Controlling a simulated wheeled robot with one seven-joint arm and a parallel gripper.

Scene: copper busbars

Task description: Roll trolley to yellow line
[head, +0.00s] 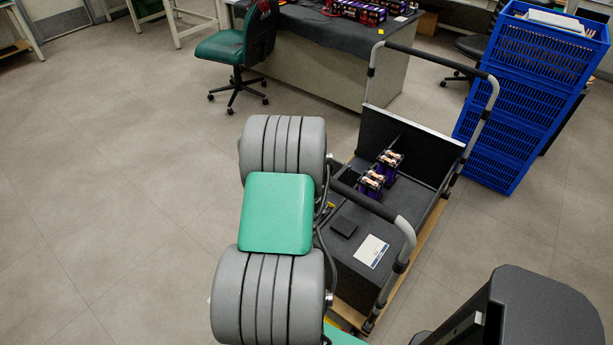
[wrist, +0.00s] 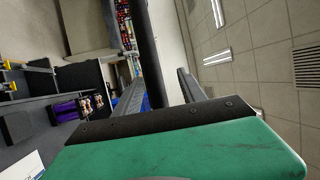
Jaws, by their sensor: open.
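The trolley (head: 425,235) stands on the floor right of my arm in the head view. It has a wooden base edge, a grey load and a tubular handle at each end. The near handle (head: 363,200) has a black grip bar, which also shows in the wrist view (wrist: 146,45). My gripper (wrist: 158,80) is open, with the black bar appearing between its two fingers; contact cannot be told. In the head view my arm hides the gripper. I cannot make out a yellow line; a small yellow patch shows low beside my arm, partly hidden.
Blue stacked crates (head: 532,85) stand close right of the trolley's far end. A desk (head: 330,65) and a green chair (head: 238,50) are behind it. Purple battery modules (head: 372,183) and a white card (head: 371,251) are on the trolley. The floor at left is clear.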

